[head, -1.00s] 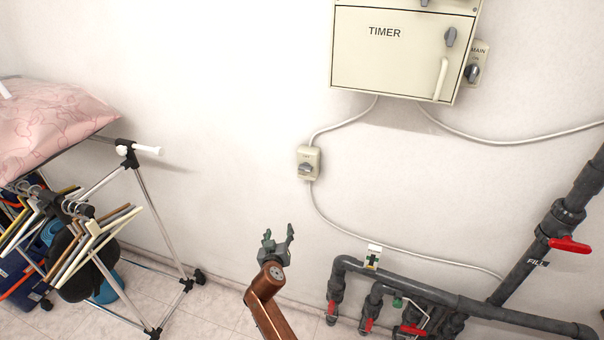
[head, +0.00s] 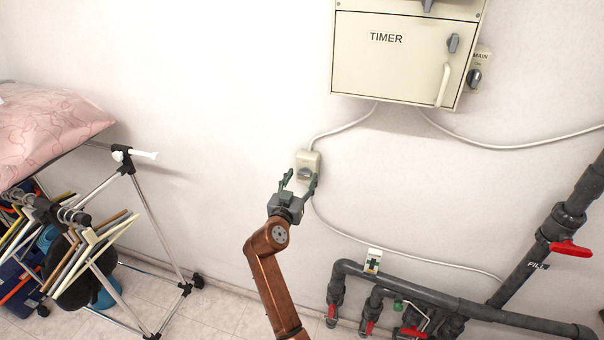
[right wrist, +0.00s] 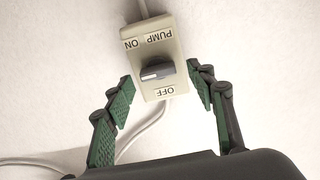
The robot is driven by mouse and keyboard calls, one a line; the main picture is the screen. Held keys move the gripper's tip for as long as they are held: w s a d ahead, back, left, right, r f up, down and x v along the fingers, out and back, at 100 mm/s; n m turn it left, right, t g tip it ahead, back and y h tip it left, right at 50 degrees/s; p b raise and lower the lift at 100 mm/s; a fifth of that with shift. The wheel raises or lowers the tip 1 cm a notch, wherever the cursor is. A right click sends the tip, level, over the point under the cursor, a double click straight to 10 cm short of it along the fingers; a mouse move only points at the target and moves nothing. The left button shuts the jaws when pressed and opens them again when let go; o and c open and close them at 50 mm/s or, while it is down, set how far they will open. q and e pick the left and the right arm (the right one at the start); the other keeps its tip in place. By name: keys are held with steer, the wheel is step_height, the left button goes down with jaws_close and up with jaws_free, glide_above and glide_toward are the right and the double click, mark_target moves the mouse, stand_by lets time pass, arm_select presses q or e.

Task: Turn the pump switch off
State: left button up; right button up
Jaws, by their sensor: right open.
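The pump switch (head: 309,159) is a small beige box on the white wall, with a cable above and below it. In the right wrist view the pump switch (right wrist: 153,48) appears upside down, with PUMP, ON and OFF labels. Its grey knob (right wrist: 157,73) has a white mark at its left end in that view. My right gripper (head: 299,181) is open in front of the box's lower part. In the right wrist view its fingers (right wrist: 165,80) are on either side of the knob, apart from it. My left gripper is out of view.
The timer cabinet (head: 385,65) hangs at upper right, with the main switch (head: 474,76) beside it. Dark pipes with red valve handles (head: 570,248) run low on the right. A clothes rack (head: 150,230) with hangers stands at left. The wall left of the switch is clear.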

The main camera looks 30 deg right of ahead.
steer(key=shift+w+d, duration=0.25)
steer(key=shift+d, duration=0.05)
steer(key=shift+s, duration=0.1)
steer(key=c, duration=1.2)
